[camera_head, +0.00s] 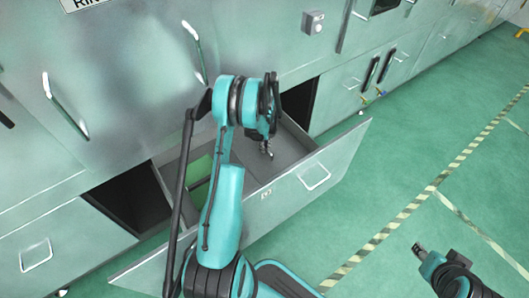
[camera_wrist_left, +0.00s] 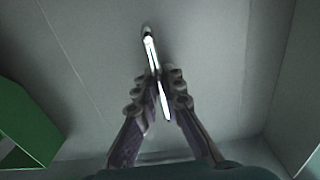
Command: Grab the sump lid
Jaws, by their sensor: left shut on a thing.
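My left gripper (camera_head: 266,150) reaches down into the pulled-out drawer. In the left wrist view its fingers (camera_wrist_left: 157,90) are closed from both sides on a thin, shiny metal bar (camera_wrist_left: 152,58). The bar looks like a handle standing on a flat grey panel (camera_wrist_left: 215,60), which appears to be the sump lid. The panel lies flat inside the drawer, and its outer edges are partly hidden by my arm and fingers. My right gripper (camera_head: 419,249) is at the lower right over the floor, apart from everything, too small to tell its opening.
The drawer front (camera_head: 325,165) stands out from the cabinet (camera_head: 130,90). A green box (camera_head: 199,172) is in the drawer, left of my gripper; it also shows in the left wrist view (camera_wrist_left: 25,130). Dark openings flank the drawer. The green floor (camera_head: 390,165) on the right is clear.

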